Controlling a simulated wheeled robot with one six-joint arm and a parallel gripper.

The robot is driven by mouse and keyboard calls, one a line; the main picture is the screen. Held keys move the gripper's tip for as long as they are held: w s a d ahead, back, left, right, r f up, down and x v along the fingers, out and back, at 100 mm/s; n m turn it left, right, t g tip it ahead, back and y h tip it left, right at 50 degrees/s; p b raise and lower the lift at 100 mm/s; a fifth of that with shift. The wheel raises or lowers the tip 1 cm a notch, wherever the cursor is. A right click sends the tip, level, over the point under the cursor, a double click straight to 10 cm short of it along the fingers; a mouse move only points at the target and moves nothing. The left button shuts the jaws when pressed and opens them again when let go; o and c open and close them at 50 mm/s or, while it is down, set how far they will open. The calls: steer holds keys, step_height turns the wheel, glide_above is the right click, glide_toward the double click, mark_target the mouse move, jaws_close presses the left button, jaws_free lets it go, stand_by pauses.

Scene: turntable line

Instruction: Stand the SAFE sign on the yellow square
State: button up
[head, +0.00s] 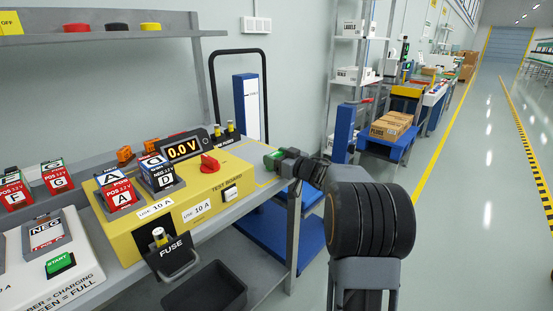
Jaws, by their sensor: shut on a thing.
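My gripper (282,155) is at the right end of the bench, shut on a small green thing (272,159), which looks like the SAFE sign; no lettering on it can be read from here. The sign is at or just above the bench top; I cannot tell whether it touches. Thin yellow lines (267,182) on the grey bench top beside and below it look like part of the yellow square. My gripper and the sign hide some of that area.
The yellow test board (205,196) stands just left, with a lit 0.0 V display (184,149), a red knob (209,163) and battery blocks A (120,192) and D (162,173). A black bin (205,290) sits in front. A blue-and-white panel (247,105) stands behind.

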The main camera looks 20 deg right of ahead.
steer(key=shift+f, duration=0.1)
steer(key=o, duration=0.9)
